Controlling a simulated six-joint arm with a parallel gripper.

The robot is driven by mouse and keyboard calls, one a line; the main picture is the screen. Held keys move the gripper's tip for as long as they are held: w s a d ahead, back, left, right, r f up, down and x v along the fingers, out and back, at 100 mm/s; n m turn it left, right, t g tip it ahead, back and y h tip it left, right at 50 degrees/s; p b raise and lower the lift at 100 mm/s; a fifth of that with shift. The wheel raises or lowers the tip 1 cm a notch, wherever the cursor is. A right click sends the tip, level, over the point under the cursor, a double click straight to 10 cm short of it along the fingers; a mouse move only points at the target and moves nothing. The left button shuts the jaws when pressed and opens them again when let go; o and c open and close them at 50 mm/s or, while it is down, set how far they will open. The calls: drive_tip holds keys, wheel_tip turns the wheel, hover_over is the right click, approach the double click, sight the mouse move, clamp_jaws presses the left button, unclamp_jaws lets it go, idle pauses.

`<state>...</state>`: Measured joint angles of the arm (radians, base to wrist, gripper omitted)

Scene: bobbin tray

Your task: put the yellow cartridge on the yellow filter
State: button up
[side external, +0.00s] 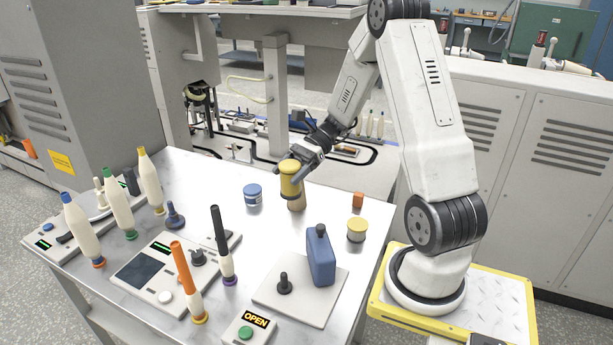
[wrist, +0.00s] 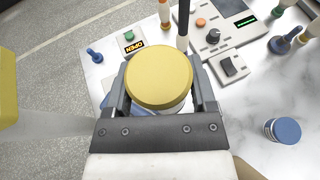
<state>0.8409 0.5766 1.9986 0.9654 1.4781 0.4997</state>
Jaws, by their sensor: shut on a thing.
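My gripper (side external: 293,167) is shut on the yellow cartridge (side external: 290,181) and holds it upright above the table. In the wrist view the cartridge's round yellow top (wrist: 159,78) sits between the two fingers, with a paler side below. What I take for the yellow filter is a short pale can with a yellow top (side external: 357,230), standing on the table to the right of and nearer the camera than the cartridge, apart from it. I cannot make that can out in the wrist view.
A blue-topped can (side external: 252,194) stands left of my gripper. A tan object (side external: 297,202) shows just below the cartridge. A blue bottle (side external: 321,257) stands on a pale plate in front. Tall bobbins and control boxes fill the left.

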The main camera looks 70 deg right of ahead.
drive_tip(key=s+f+n+g+h, duration=0.3)
drive_tip(key=s+n+g+h, duration=0.2)
drive_tip(key=s+n+g, duration=0.95)
wheel_tip(320, 180, up, 7)
drive_tip(key=n+t+h, duration=0.4)
drive_tip(key=n+h, duration=1.6)
hover_over(358, 223)
wheel_tip(358, 223, down, 11)
drive_tip(key=shift+g, duration=0.45)
drive_tip(key=shift+f, duration=2.15)
drive_tip(key=shift+f, duration=1.8)
